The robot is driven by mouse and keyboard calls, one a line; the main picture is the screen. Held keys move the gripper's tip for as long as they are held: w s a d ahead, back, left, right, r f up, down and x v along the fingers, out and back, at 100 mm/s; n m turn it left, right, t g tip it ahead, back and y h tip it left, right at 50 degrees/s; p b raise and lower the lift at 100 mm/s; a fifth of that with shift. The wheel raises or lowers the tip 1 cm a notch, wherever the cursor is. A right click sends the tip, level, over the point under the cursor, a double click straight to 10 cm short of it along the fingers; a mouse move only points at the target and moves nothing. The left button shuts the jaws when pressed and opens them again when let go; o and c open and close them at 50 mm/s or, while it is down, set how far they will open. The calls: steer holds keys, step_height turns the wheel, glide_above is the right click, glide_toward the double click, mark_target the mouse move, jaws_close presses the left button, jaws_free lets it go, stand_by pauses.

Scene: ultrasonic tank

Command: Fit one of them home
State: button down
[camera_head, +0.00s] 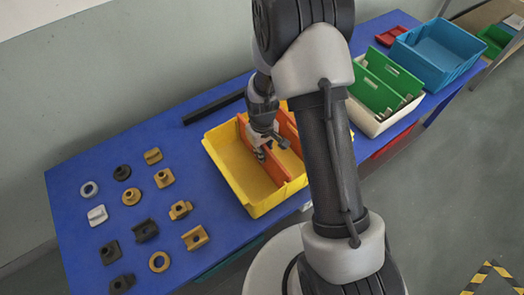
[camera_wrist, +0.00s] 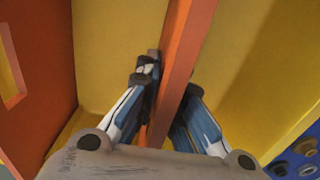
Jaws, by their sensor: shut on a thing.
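The yellow bin (camera_head: 258,207) stands on the blue table and holds two orange dividers. My gripper (camera_head: 271,149) reaches down into the bin and is shut on one orange divider (camera_head: 275,168). In the wrist view my gripper's fingers (camera_wrist: 170,88) lie on either side of this held divider (camera_wrist: 186,45), which runs tilted in the picture. The other orange divider (camera_head: 290,125) is partly hidden behind my arm; in the wrist view an orange panel with a slot (camera_wrist: 40,60) shows at the left. The held divider's lower edge is hidden, so its seating cannot be told.
Several rings, knobs and blocks, such as a brass ring (camera_head: 159,262), lie left of the bin. A black bar (camera_head: 213,107) lies behind it. A white bin (camera_head: 372,122) with green dividers (camera_head: 382,85), a blue bin (camera_head: 437,55) and a red tray (camera_head: 391,36) stand right.

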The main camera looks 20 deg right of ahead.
steer(key=c, duration=1.6)
jaws_free()
steer(key=shift+c, duration=0.2)
step_height(320, 180, up, 12)
